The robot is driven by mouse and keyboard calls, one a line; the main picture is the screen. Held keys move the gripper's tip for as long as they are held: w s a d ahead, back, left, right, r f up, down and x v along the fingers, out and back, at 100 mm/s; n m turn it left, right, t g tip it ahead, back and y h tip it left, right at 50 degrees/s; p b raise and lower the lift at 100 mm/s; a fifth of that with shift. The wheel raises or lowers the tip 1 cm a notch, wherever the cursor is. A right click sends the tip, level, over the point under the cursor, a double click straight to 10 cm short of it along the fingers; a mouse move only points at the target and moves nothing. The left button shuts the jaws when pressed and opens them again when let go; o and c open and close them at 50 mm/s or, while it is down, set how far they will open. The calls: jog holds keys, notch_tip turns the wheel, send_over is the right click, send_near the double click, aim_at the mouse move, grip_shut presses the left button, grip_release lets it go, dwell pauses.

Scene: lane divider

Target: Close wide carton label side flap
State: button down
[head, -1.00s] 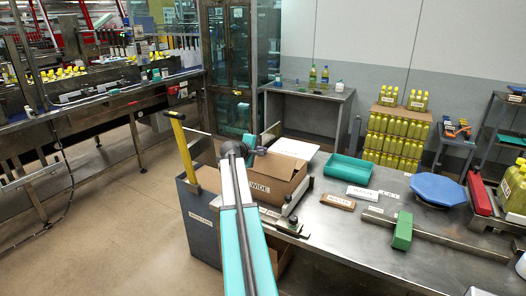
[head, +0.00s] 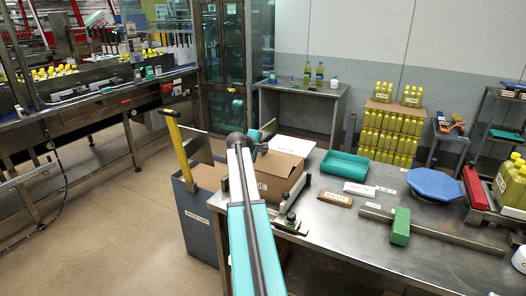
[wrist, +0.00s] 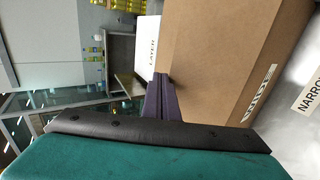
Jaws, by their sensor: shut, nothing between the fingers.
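The wide carton (head: 278,167) is a brown box on the steel table's left end, with a white WIDE label on its near side. My arm partly covers it in the head view. In the wrist view the carton (wrist: 205,60) fills the upper right, showing a broad brown panel and, past a crease, a narrower panel with the label (wrist: 260,88). I cannot tell exactly how the label side flap lies. My gripper (wrist: 158,88) is shut and empty, its dark fingers close beside the carton's edge; I cannot tell whether they touch. It shows small in the head view (head: 263,147).
A clamp-like metal fixture (head: 288,220) stands at the carton's near right corner. A white sheet (head: 292,145) lies behind it. A teal tray (head: 345,166) and a green block (head: 401,226) sit further right. A grey bin with a yellow-handled post (head: 181,147) stands left.

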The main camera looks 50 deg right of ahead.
aim_at(263, 155)
jog(key=shift+d+f+b, duration=0.55)
jog(key=shift+f+b, duration=0.05)
jog(key=shift+f, duration=0.25)
jog(key=shift+w+d+f+b, duration=0.15)
jog(key=shift+d+f+b, duration=0.15)
jog(key=shift+f+b, duration=0.3)
jog(key=shift+f, duration=0.1)
dwell(0.8)
jog(key=shift+r+p, duration=0.3)
jog(key=shift+r, duration=0.5)
jog(key=shift+r, duration=0.15)
jog(key=shift+a+r+p, duration=0.2)
jog(key=shift+r+p, duration=0.35)
jog(key=shift+r, duration=0.4)
jog(key=shift+a+r+p, duration=0.15)
jog(key=shift+r+p, duration=0.35)
jog(key=shift+r, duration=0.45)
notch_tip(263, 155, up, 10)
jog(key=a+b, duration=0.1)
jog(key=b, duration=0.2)
jog(key=shift+a+f, duration=0.15)
jog(key=shift+a, duration=0.25)
